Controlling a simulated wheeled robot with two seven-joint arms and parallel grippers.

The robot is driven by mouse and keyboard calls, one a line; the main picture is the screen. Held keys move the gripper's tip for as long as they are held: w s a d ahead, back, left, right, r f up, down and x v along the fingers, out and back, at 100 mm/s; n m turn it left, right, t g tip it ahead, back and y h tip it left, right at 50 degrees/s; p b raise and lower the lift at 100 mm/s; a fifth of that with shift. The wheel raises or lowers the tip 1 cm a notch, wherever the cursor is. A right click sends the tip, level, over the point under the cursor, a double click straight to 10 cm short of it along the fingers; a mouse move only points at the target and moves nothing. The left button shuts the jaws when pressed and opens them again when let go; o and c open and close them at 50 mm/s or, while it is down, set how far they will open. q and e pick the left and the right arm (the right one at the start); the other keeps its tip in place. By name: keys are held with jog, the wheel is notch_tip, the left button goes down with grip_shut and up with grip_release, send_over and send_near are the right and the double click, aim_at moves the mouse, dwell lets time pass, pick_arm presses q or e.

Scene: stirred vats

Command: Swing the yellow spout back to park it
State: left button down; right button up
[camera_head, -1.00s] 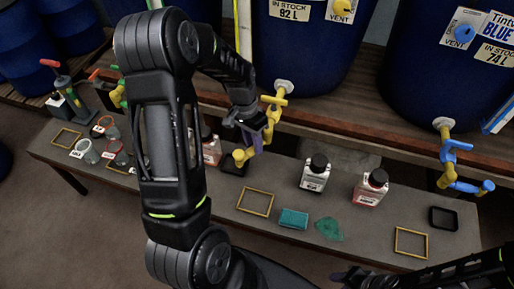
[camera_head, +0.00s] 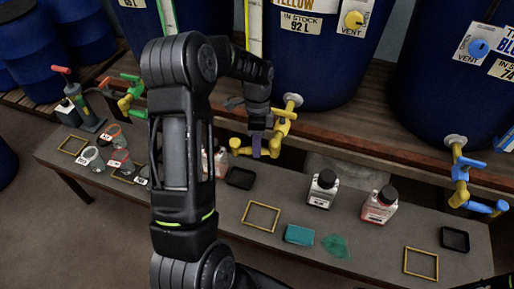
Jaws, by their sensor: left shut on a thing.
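The yellow spout (camera_head: 243,149) hangs from the yellow tap (camera_head: 284,120) on the blue vat labelled yellow. The spout points left in the picture, along the front edge of the shelf, with its outlet above and behind a small black tray (camera_head: 240,178). My left gripper (camera_head: 257,147) reaches down from above and is shut on the middle of the spout, its purplish fingers around it. The fingers hide part of the spout. My right gripper is not in view; only a dark bit of my arm shows at the lower right.
A blue tap (camera_head: 459,175) is at the right, a green one (camera_head: 131,92) at the left.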

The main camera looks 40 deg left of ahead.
pick_arm(q)
jog(key=shift+w+a+m, duration=0.1)
jog(key=shift+w+m, duration=0.05)
jog(key=shift+m, duration=0.15)
jog(key=c, duration=1.2)
grip_release()
jog(key=shift+r, duration=0.15)
notch_tip(320, 180, up, 7)
jog(key=w, duration=0.1)
jog(key=shift+a+r, duration=0.2)
jog(key=shift+a, duration=0.15)
jog(key=shift+w, duration=0.1)
jog(key=shift+c, duration=0.5)
